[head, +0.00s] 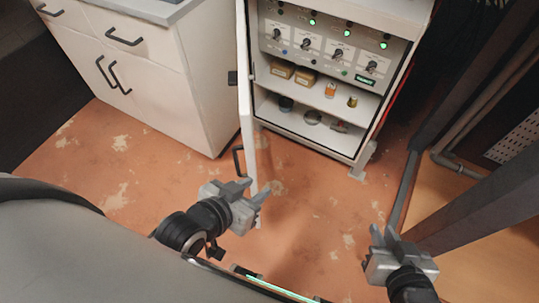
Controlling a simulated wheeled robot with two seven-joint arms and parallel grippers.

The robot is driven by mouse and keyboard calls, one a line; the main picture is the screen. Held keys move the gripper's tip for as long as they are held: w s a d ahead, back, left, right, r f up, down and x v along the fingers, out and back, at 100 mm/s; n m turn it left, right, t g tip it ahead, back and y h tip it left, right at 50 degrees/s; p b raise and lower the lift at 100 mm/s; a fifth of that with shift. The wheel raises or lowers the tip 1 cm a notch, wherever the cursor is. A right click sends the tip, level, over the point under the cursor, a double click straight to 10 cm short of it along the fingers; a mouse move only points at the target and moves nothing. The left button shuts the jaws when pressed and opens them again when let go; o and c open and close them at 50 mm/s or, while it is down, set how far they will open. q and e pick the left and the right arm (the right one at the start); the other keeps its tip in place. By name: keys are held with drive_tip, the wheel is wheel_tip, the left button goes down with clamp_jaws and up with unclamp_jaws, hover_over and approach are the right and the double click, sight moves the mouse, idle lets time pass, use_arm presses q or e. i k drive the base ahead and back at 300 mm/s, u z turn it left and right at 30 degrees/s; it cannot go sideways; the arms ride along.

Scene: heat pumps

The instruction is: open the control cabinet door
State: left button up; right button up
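The control cabinet (330,70) stands at the top centre with its inside exposed. Its white door (246,85) is swung out on the left and shows nearly edge-on. The dark door handle (238,161) is on the door's left side, near its lower part. My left gripper (252,191) is open, close to the door's near lower end and below the handle in the picture. It overlaps the door in view, and I cannot tell whether they touch. My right gripper (385,230) is open and empty over the floor at the lower right, apart from the cabinet.
A white drawer unit (165,75) with dark handles stands left of the door. Small boxes (293,73) and jars sit on the cabinet shelves, below switches and green lights. A dark post and pipes (455,160) are at right. Orange floor is clear in the middle.

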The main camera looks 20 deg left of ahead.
sight(245, 109)
drive_tip(key=z, duration=2.35)
drive_tip(key=k, duration=2.85)
drive_tip(key=u, duration=1.9)
